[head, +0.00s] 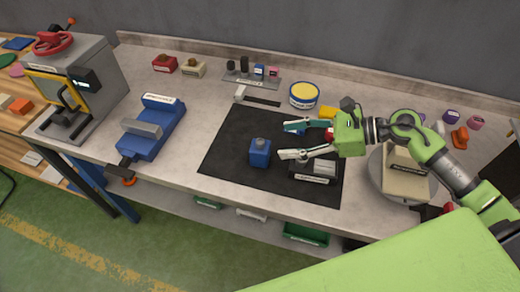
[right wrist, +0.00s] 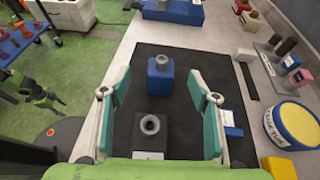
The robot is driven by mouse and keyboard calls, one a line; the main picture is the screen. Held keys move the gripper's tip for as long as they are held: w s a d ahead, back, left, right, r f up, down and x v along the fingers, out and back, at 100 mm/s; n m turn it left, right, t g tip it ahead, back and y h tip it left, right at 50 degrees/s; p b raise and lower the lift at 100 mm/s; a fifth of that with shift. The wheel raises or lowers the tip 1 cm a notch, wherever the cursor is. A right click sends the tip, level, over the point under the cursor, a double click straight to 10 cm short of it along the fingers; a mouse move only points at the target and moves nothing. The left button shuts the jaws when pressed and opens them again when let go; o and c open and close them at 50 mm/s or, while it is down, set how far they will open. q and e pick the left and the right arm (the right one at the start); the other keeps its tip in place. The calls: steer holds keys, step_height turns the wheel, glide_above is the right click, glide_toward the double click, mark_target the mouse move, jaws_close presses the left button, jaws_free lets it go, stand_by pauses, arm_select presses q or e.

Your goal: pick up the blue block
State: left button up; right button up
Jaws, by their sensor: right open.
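The blue block (head: 260,152) stands upright on the black mat (head: 228,157), with a grey round knob on top. It also shows in the right wrist view (right wrist: 160,80), ahead of and roughly centred between the fingers. My right gripper (head: 289,141) is open above the mat, to the right of the block. Its fingertips point toward the block and are apart from it. Nothing is held between them.
A dark block with a grey ring (right wrist: 150,135) stands on the mat near my right gripper. A blue vise (head: 152,130) is at the left. A round turntable (head: 429,190) is at the right. The mat's left part is clear.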

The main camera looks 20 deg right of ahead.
mark_target(263, 141)
steer(key=p+x, duration=0.1)
steer(key=x, duration=0.3)
steer(key=shift+r, duration=0.1)
steer(key=shift+w+a, duration=0.15)
steer(key=p+x, duration=0.3)
steer(key=x, duration=0.1)
steer(key=shift+w, duration=0.2)
steer(key=shift+w+a+f, duration=0.1)
steer(key=shift+a+f, duration=0.05)
steer(key=shift+f, duration=0.3)
steer(key=c, duration=1.3)
